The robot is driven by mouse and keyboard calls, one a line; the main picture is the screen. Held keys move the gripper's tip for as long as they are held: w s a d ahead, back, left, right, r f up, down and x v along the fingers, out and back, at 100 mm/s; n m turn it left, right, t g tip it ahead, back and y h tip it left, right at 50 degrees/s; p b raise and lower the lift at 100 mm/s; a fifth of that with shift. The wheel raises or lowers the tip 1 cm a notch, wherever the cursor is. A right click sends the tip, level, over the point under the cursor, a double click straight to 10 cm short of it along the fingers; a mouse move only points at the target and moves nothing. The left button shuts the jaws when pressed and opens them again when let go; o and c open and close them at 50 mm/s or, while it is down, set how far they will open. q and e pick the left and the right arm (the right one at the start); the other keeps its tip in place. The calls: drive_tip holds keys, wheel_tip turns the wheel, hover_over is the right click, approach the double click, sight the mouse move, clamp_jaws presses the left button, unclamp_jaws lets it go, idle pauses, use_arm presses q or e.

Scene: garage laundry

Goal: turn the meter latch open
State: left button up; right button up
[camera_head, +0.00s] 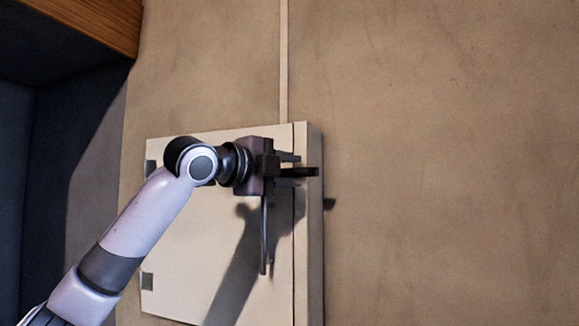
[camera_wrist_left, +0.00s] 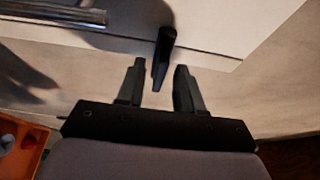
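The meter box (camera_head: 200,250) is a pale beige cabinet on the wall, with dark hinges on its left side. The dark latch (camera_head: 308,172) is near the door's right edge, partly covered by my gripper in the head view. In the left wrist view the latch (camera_wrist_left: 163,60) points down toward the gap between my fingertips. My left gripper (camera_head: 287,164) is at the latch; its fingers are open on either side of the latch's end in the wrist view (camera_wrist_left: 160,80). I cannot tell whether they touch it. My right gripper is not in view.
A vertical metal handle bar (camera_head: 264,237) is on the door just below my gripper. A thin conduit (camera_head: 284,60) runs up the wall above the box. The wall to the right is clear. An orange container (camera_wrist_left: 22,145) shows at the wrist view's lower left.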

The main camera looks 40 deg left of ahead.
use_arm(q)
drive_tip(key=shift+w, duration=0.2)
clamp_jaws()
drive_tip(key=shift+d+f, duration=0.1)
drive_tip(key=n+t+b, duration=0.1)
drive_tip(key=n, duration=0.3)
drive_tip(key=shift+f, duration=0.2)
drive_tip(key=n+t+y+b, duration=0.1)
drive_tip(key=n, duration=0.2)
drive_tip(key=n+t+y+b, duration=0.1)
drive_tip(key=n+b, duration=0.1)
drive_tip(key=n, duration=0.2)
drive_tip(key=shift+d+f+n+t, duration=0.2)
drive_tip(key=shift+n+t, duration=0.1)
drive_tip(key=shift+t, duration=0.1)
drive_tip(key=n+y, duration=0.1)
drive_tip(key=n, duration=0.2)
drive_tip(key=n+y+b, duration=0.1)
drive_tip(key=n+y, duration=0.1)
drive_tip(key=n, duration=0.1)
drive_tip(key=shift+w+d+y, duration=0.1)
drive_tip(key=shift+y, duration=0.2)
drive_tip(key=shift+r+n+y+b, duration=0.1)
drive_tip(key=shift+n+y+b, duration=0.15)
drive_tip(key=shift+n+y, duration=0.6)
drive_tip(key=shift+r+n+y+b, duration=0.1)
drive_tip(key=shift+n+y+b, duration=0.15)
drive_tip(key=shift+n, duration=1.5)
